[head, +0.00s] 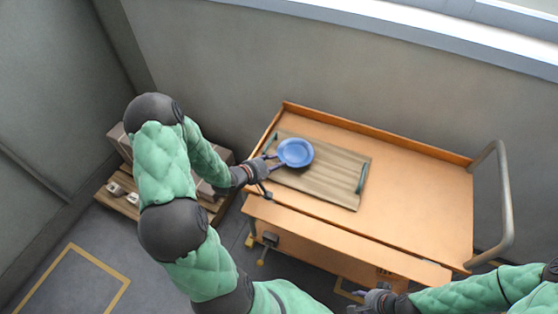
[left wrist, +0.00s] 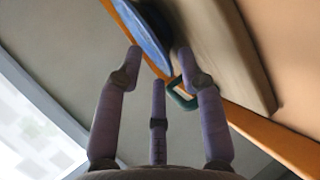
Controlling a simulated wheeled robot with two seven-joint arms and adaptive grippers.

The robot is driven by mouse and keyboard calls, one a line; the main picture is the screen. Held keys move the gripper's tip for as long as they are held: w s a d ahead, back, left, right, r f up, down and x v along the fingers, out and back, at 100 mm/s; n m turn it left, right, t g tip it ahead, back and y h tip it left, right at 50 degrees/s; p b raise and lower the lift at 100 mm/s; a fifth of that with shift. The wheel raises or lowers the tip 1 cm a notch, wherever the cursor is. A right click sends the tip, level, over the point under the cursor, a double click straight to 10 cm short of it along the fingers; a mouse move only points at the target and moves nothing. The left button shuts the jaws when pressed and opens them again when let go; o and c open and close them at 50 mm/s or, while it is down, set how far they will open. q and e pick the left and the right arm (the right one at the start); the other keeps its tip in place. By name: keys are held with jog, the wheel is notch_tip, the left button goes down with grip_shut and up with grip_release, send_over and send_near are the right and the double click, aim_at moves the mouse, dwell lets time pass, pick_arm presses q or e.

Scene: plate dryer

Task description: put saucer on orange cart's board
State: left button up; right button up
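The blue saucer (head: 295,152) is at the left part of the wooden board (head: 335,180) on the orange cart (head: 420,190). It appears to rest upright on the board, though contact underneath is hidden. My left gripper (head: 272,168) is at the saucer's left side. In the left wrist view, its fingers (left wrist: 160,55) are spread apart, with the saucer's rim (left wrist: 152,38) between and just beyond the tips; no firm grip shows. My right gripper (head: 362,299) is at the bottom edge, in front of the cart, small and partly hidden by its arm.
The board has a green handle (head: 362,177) at its right end. The cart has a raised back edge and a grey push rail (head: 507,205) at right. Its right half is bare. A low wooden pallet (head: 118,197) with boxes stands left, behind my left arm.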

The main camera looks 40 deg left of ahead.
pick_arm(q)
jog(key=p+v, duration=0.3)
jog(key=v, duration=0.6)
jog(key=shift+s+r, duration=0.15)
